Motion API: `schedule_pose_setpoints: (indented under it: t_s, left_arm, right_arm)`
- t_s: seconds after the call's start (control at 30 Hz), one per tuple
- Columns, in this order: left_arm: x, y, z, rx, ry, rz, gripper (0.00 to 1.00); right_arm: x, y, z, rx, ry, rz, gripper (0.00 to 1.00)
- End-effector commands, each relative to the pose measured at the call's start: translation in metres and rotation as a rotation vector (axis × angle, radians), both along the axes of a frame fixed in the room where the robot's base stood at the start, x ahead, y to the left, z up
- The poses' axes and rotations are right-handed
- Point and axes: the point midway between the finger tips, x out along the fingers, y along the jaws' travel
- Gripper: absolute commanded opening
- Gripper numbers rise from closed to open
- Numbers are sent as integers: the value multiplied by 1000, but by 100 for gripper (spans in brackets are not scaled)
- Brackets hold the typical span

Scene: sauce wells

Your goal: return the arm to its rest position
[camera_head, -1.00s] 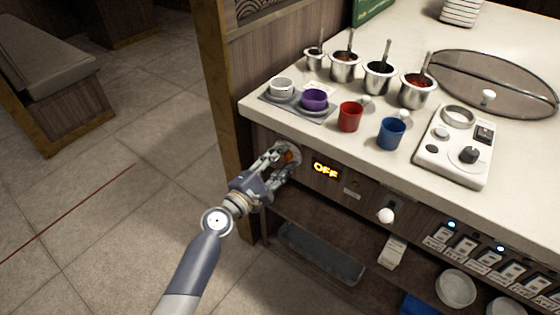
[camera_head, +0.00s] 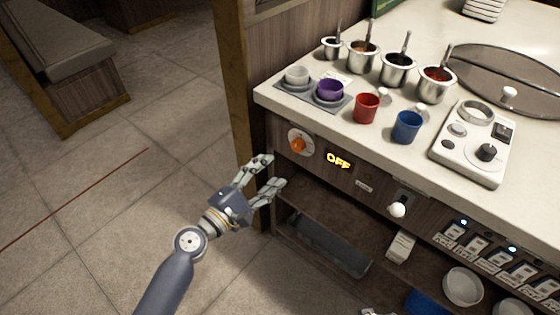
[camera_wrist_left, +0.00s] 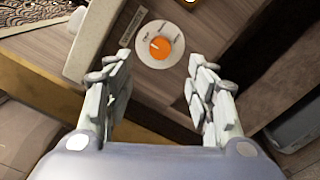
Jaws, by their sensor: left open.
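My left gripper (camera_head: 268,172) is open and empty in the head view, in front of the counter's left corner and below and left of the orange knob (camera_head: 298,145). The knob sits on a round white dial plate on the counter's front panel, and the fingers are apart from it. In the left wrist view the knob (camera_wrist_left: 160,47) shows beyond and between the two open fingers (camera_wrist_left: 158,95). A display (camera_head: 338,160) right of the knob reads OFF. My right gripper is not clearly in view; a small pale piece at the bottom edge cannot be made out.
On the counter (camera_head: 300,108) stand a grey mat with a white cup (camera_head: 297,75) and a purple cup (camera_head: 330,88), a red cup (camera_head: 366,108), a blue cup (camera_head: 407,127) and several metal sauce pots. Shelves lie below. The floor (camera_head: 100,200) on the left is clear.

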Motion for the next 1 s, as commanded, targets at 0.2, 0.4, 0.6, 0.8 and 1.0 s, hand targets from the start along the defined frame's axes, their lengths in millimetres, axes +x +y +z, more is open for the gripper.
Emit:
schedule_pose_setpoints:
  t_s: [0.2,0.4,0.6,0.8,1.0]
  left_arm:
    - [-14,10,0,1,-1,0,50]
    - [-15,11,1,0,-1,1,50]
    - [-15,11,1,0,-1,1,50]
    - [-17,9,-6,36,-5,-7,50]
    - [-46,3,-75,410,-43,-100,50]
  right_arm:
    - [0,0,0,0,0,0,40]
    - [0,0,0,0,0,0,40]
    - [0,0,0,0,0,0,40]
    - [0,0,0,0,0,0,40]
    - [0,0,0,0,0,0,40]
